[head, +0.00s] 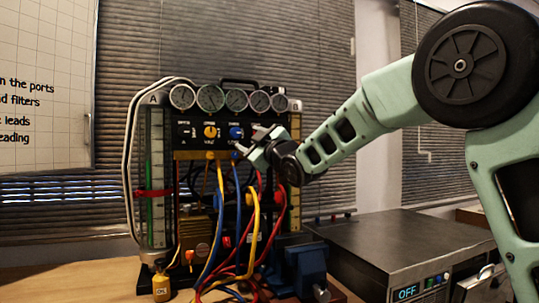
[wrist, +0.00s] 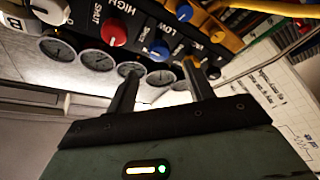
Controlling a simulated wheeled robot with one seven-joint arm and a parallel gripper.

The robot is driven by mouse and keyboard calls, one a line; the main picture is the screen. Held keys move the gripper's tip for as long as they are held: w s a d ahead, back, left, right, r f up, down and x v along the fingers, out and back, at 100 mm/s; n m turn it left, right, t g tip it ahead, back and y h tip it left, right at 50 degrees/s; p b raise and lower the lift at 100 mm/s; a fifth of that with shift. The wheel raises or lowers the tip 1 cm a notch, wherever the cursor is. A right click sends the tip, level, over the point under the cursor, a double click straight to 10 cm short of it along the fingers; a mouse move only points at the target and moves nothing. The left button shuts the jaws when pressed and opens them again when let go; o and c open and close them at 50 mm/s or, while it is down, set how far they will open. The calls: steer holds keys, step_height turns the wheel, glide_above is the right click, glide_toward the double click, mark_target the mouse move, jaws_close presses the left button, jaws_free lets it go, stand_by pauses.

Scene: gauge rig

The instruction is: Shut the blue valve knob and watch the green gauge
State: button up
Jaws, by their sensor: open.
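The rig's blue knob (head: 236,132) is on the dark panel, right of a yellow knob (head: 210,131). In the wrist view the blue knob (wrist: 160,50) appears between and just beyond my fingertips; I cannot tell the exact gap. My gripper (head: 252,141) is open and empty at the right part of the panel, and its two fingers show in the wrist view (wrist: 160,68). Several round gauges (head: 210,97) line the rig's top, and they show in the wrist view (wrist: 95,60). None clearly looks green, and their needles are too small to read.
A red knob (wrist: 113,33) is beside the blue one. Yellow, blue and red hoses (head: 252,225) hang in front of the rig. A blue vise-like block (head: 306,268) and a grey unit reading OFF (head: 405,250) stand at right. A small yellow bottle (head: 161,285) stands at front left.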

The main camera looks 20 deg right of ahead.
steer(key=b+v, duration=0.1)
steer(key=v, duration=0.8)
steer(key=s+a+f+m+g, duration=0.1)
steer(key=s+a+f+g, duration=0.2)
steer(key=f, duration=0.3)
steer(key=s+a+f+m+g+h, duration=0.1)
steer(key=s+a+f+g, duration=0.25)
steer(key=f, duration=0.35)
steer(key=s+a+f+m+g, duration=0.1)
steer(key=s+a+f+g, duration=0.1)
steer(key=a+f, duration=0.3)
steer(key=s+a+f+m+g+h, duration=0.15)
steer(key=s+f+g, duration=0.45)
steer(key=s+f, duration=0.65)
steer(key=s+d+f+g+h+p, duration=0.1)
steer(key=s+f+g, duration=0.15)
steer(key=s, duration=0.65)
steer(key=s+d+f+g+h, duration=0.15)
steer(key=s+g, duration=0.25)
steer(key=s, duration=0.5)
step_height(320, 180, up, 16)
steer(key=p, duration=1.6)
steer(key=shift+w+a+f+t, duration=0.15)
steer(key=shift+w+a+t, duration=0.05)
steer(key=shift+w+t, duration=0.15)
